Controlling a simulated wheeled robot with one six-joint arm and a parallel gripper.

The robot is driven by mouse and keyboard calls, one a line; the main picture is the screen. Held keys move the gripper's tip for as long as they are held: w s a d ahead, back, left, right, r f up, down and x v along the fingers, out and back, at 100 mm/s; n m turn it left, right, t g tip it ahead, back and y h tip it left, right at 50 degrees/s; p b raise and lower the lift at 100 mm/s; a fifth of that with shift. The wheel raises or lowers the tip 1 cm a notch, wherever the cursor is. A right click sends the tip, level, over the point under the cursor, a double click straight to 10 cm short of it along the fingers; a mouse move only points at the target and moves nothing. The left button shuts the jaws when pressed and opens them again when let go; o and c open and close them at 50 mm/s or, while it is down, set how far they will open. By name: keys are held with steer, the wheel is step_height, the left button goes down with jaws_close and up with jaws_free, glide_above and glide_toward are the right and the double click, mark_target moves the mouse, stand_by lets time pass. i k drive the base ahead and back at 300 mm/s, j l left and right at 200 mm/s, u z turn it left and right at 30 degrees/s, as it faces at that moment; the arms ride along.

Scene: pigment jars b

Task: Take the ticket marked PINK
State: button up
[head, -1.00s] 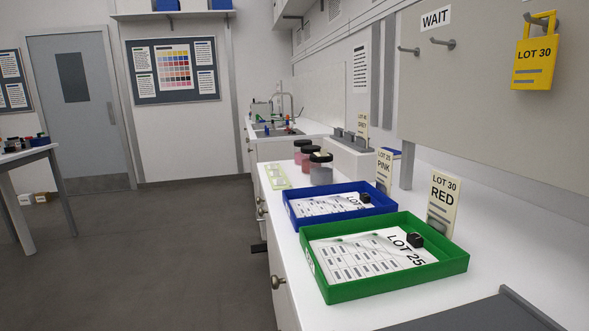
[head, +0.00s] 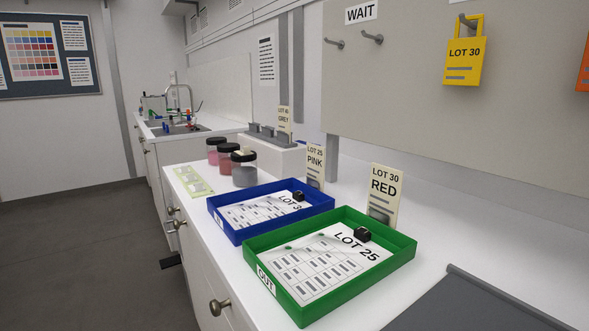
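The ticket marked LOT 25 PINK (head: 315,167) is a cream card standing upright behind the far right part of the blue tray (head: 224,229). Its lower edge is partly hidden by the tray. A similar ticket marked LOT 30 RED (head: 384,196) stands nearer, behind the green tray (head: 402,258). A third ticket marked GREY (head: 284,121) stands farther back at a grey holder (head: 268,134) on a white block. My gripper is not in view.
Both trays hold printed sheets and a small black object. Several lidded jars (head: 244,172) stand behind the blue tray. A yellow tag LOT 30 (head: 463,60) hangs on the wall panel above; empty hooks (head: 372,39) are under WAIT. A dark grey mat (head: 470,305) lies at front right.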

mark_target(315, 155)
steer(key=i+j+z, duration=0.35)
steer(key=j, duration=0.25)
steer(key=i+j+z, duration=0.3)
steer(key=j, duration=0.45)
steer(key=i+j+z, duration=0.15)
steer(key=j, duration=0.25)
steer(key=i+j+z, duration=0.2)
steer(key=j, duration=0.2)
